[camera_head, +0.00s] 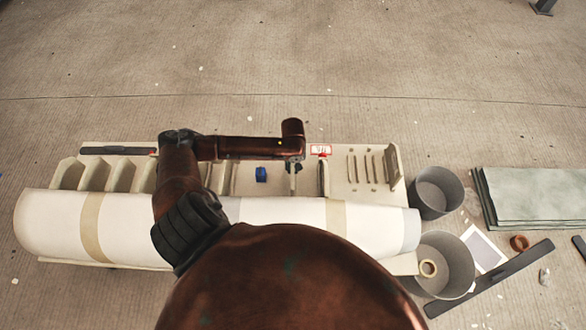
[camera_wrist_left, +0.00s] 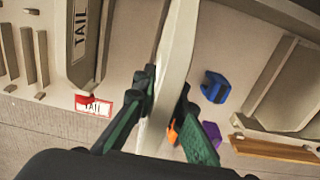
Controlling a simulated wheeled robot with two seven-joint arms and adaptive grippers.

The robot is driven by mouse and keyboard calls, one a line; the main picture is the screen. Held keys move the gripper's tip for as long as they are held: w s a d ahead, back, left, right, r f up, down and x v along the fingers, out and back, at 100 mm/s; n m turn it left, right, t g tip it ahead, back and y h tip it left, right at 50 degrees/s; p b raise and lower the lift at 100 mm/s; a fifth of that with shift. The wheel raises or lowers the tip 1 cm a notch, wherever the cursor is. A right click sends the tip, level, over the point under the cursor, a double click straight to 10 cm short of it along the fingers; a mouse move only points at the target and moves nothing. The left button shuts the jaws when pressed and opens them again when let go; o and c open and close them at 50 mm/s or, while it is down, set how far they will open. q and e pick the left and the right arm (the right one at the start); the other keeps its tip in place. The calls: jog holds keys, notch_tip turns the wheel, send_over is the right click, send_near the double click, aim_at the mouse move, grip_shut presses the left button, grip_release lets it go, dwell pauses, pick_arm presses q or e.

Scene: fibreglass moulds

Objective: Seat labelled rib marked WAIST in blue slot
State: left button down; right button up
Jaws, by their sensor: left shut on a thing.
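My left gripper (camera_head: 292,168) is over the mould bed, right of a small blue slotted block (camera_head: 261,174). In the left wrist view my left gripper (camera_wrist_left: 163,105) is shut on a thin pale rib (camera_wrist_left: 178,45), seen nearly edge-on between the fingers. No lettering shows on this rib, so I cannot read its name. The blue block (camera_wrist_left: 215,87) stands to the right of the held rib, apart from it. Whether the rib's lower edge touches the bed is unclear. My right gripper is not in view.
A red-framed TAIL label (camera_wrist_left: 95,106) lies left of the gripper, near a pale part marked TAIL (camera_wrist_left: 82,28). Orange and purple pieces (camera_wrist_left: 210,131) show partly behind the right finger. A white roll (camera_head: 280,212) lies along the bed's near side; grey buckets (camera_head: 436,192) stand right.

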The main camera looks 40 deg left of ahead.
pick_arm(q)
jog(key=shift+r, duration=0.1)
jog(key=shift+r+p, duration=0.1)
jog(key=shift+p, duration=0.75)
notch_tip(320, 180, down, 5)
jog(key=shift+s+b, duration=0.1)
jog(key=shift+b, duration=0.75)
jog(key=shift+f, duration=0.55)
